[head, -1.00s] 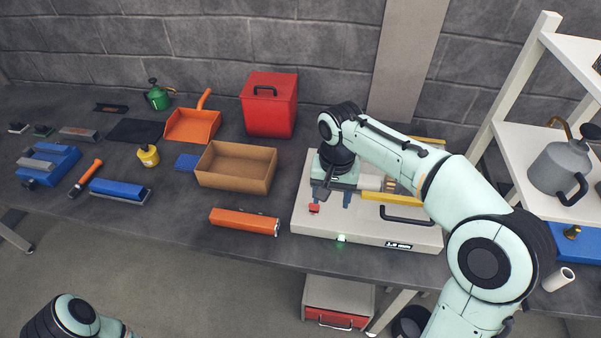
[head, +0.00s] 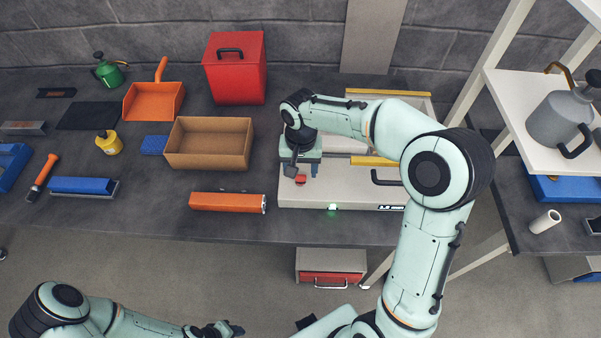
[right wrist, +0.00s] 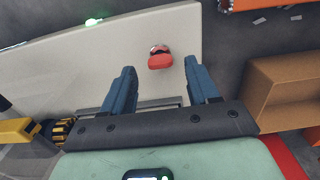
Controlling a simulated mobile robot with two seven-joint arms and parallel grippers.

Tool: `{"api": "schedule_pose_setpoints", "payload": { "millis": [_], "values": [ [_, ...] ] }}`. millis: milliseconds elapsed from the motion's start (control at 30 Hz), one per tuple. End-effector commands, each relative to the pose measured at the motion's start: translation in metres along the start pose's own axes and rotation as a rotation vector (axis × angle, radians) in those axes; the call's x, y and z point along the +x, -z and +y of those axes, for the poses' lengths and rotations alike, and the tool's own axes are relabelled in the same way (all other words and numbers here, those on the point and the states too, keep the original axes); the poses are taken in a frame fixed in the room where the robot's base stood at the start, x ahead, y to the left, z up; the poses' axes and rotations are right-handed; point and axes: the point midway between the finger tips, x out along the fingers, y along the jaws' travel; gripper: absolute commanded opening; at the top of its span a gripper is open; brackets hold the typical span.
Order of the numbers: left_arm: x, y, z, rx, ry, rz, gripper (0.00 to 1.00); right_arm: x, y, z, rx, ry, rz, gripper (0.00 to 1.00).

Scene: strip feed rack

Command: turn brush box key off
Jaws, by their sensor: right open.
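The brush box (head: 345,197) is a wide, pale box on the bench, with a black handle and a lit green lamp (head: 332,209) on its front. Its red key (head: 300,180) sits on top near the left end; it also shows in the right wrist view (right wrist: 160,61). My right gripper (head: 303,171) is open above the box's left end, pointing down. In the right wrist view the key appears between the two blue fingers, toward their tips, with gaps on both sides. My left gripper (head: 218,329) is at the bottom edge, small and dark; its jaws are unclear.
An orange bar-shaped tool (head: 227,202) lies just left of the box, with an open cardboard box (head: 208,161) behind it. A yellow bar (head: 374,161) lies along the brush box. A white shelf (head: 535,135) with a grey can (head: 560,117) stands at right.

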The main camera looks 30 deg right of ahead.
Motion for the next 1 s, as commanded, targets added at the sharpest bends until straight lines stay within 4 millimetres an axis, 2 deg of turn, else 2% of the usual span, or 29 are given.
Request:
{"api": "schedule_pose_setpoints", "payload": {
  "millis": [100, 200, 533, 567, 700, 733, 1000],
  "values": [
    [0.002, -0.001, -0.001, 0.0, 0.0, -0.001, 0.43, 0.016, 0.0, 0.0, -0.001, -0.001, -0.001, 0.6],
    [0.002, -0.001, -0.001, 0.0, 0.0, -0.001, 0.43, 0.022, 0.0, 0.0, -0.001, -0.001, 0.0, 0.6],
    [0.002, -0.001, -0.001, 0.0, 0.0, -0.001, 0.43, 0.025, 0.001, 0.0, 0.0, 0.001, 0.001, 0.6],
    [0.002, -0.001, -0.001, 0.0, 0.0, -0.001, 0.43, 0.025, 0.001, 0.0, 0.0, 0.001, 0.001, 0.53],
    [0.002, -0.001, -0.001, 0.0, 0.0, -0.001, 0.43, 0.025, 0.001, 0.0, 0.0, 0.001, 0.001, 0.07],
    [0.002, -0.001, -0.001, 0.0, 0.0, -0.001, 0.43, 0.025, 0.001, 0.0, 0.0, 0.001, 0.001, 0.03],
    [0.003, -0.002, -0.002, -0.001, 0.001, -0.002, 0.43, 0.025, 0.0, 0.0, 0.019, 0.001, 0.002, 0.04]
  ]
}}
